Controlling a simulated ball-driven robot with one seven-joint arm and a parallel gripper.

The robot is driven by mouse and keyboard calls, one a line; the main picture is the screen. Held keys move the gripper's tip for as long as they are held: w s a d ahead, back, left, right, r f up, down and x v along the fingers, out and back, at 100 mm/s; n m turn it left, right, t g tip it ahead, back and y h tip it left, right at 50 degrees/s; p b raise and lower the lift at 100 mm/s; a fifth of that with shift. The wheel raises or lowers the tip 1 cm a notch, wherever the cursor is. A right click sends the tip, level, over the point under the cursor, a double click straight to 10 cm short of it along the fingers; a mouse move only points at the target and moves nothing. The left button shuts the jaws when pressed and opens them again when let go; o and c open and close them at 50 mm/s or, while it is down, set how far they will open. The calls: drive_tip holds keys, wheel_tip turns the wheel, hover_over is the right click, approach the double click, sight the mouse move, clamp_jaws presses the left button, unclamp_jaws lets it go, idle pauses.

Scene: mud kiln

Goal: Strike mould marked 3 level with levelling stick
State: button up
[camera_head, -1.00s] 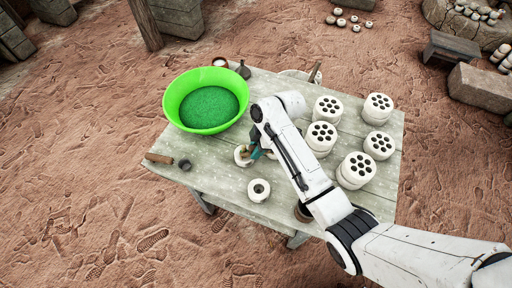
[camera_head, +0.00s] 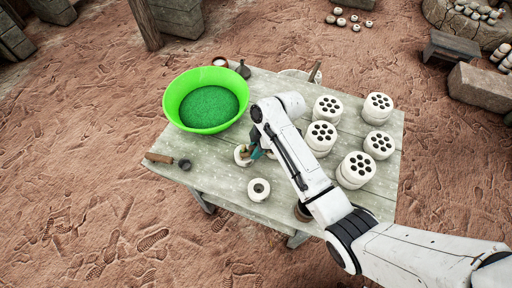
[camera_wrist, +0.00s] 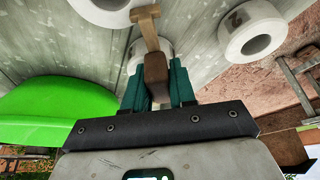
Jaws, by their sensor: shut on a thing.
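My gripper (camera_wrist: 158,88) has teal fingers shut on the brown handle of the levelling stick (camera_wrist: 149,28). The stick's pale wooden end reaches over the edge of a white round mould (camera_wrist: 98,12); I cannot tell whether it touches. A second white ring-shaped mould (camera_head: 258,190) stands nearer the table's front edge. It also shows in the wrist view (camera_wrist: 262,44) with a dark mark I cannot read surely. No clear 3 is visible.
A green bowl (camera_head: 170,105) of green grains stands at the table's back left. White blocks with several holes (camera_head: 327,107) fill the right side. A brown-handled tool (camera_head: 160,158) lies at the left edge. Bare table (camera_head: 215,170) shows left of the moulds.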

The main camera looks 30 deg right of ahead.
drive_tip(key=shift+s+a+r+p, duration=0.1)
drive_tip(key=shift+s+a+p, duration=0.05)
drive_tip(key=shift+s+p, duration=0.35)
idle(0.4)
drive_tip(key=shift+s+a+p, duration=0.1)
drive_tip(key=shift+s+p, duration=0.1)
drive_tip(key=shift+p, duration=0.1)
drive_tip(key=shift+s+a+p, duration=0.15)
drive_tip(key=shift+s+p, duration=0.15)
drive_tip(key=shift+p, duration=0.05)
wheel_tip(320, 180, up, 7)
drive_tip(key=p, duration=0.4)
drive_tip(key=shift+p, duration=0.35)
idle(0.4)
idle(0.5)
